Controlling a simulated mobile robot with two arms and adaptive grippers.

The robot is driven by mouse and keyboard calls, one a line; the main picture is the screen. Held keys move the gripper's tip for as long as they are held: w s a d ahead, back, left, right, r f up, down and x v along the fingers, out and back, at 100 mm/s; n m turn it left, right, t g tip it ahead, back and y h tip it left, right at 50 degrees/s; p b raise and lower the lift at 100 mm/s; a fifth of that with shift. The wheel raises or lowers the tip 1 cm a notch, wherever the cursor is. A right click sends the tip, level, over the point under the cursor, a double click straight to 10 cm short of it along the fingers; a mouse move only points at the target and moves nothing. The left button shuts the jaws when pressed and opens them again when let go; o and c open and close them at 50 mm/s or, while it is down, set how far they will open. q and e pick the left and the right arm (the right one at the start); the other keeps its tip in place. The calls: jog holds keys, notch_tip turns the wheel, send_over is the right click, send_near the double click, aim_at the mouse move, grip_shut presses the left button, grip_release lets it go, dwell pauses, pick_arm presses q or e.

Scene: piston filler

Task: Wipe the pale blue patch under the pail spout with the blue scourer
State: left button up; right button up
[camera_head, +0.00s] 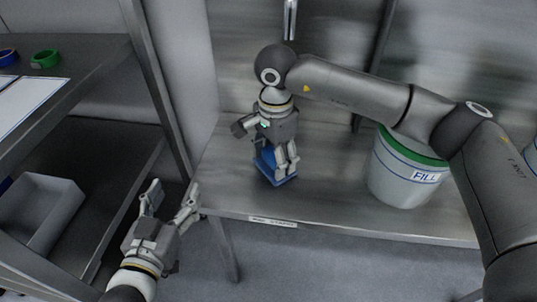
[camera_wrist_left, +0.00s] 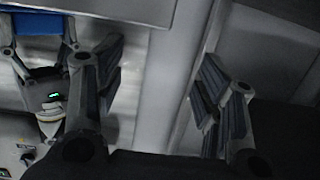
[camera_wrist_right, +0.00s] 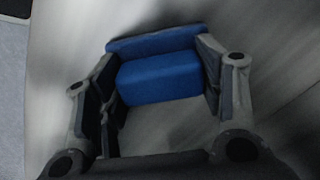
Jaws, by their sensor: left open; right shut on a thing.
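The blue scourer (camera_head: 268,168) is in my right gripper (camera_head: 277,160), down at the steel bench top. In the right wrist view the scourer (camera_wrist_right: 160,75) is a blue block with a wider plate, held between both fingers of my right gripper (camera_wrist_right: 160,95). It also shows at the top left of the left wrist view (camera_wrist_left: 35,22). My left gripper (camera_head: 172,203) is open and empty, in front of the bench's left end. The spout (camera_head: 290,18) seems to be the metal tube at the top, behind my right arm. I cannot see a pale blue patch; my right gripper and the scourer may cover it.
A white pail (camera_head: 402,178) with a green rim and a FILL label stands on the bench (camera_head: 330,205), right of the scourer. On the left, a shelf unit holds a grey bin (camera_head: 40,212), green tape (camera_head: 45,59) and a white sheet (camera_head: 25,100). The bench front is clear.

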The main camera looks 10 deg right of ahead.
aim_at(307, 173)
jog(key=shift+s+d, duration=0.25)
jog(key=shift+d, duration=0.6)
jog(key=shift+s+d, duration=0.2)
jog(key=shift+d, duration=0.5)
jog(key=shift+s+d+b, duration=0.15)
jog(key=shift+d+b, duration=0.05)
jog(key=shift+d, duration=0.3)
jog(key=shift+s+d+b, duration=0.15)
jog(key=shift+d, duration=0.35)
pick_arm(q)
jog(key=shift+w+d+r+t+h, duration=0.1)
jog(key=shift+d+r+t+h, duration=0.1)
jog(key=shift+r+t, duration=0.55)
jog(key=shift+w+d+r+t+h, duration=0.1)
jog(key=shift+r+t+h, duration=0.15)
jog(key=shift+r, duration=0.75)
jog(key=shift+d+r+t+h, duration=0.15)
jog(key=shift+r+t, duration=0.45)
jog(key=shift+r, duration=0.3)
pick_arm(e)
jog(key=shift+s+d+f, duration=0.1)
jog(key=shift+s+d, duration=0.1)
jog(key=shift+d, duration=0.4)
jog(key=shift+s+d+f, duration=0.1)
jog(key=shift+s+d, duration=0.1)
jog(key=shift+d, duration=0.4)
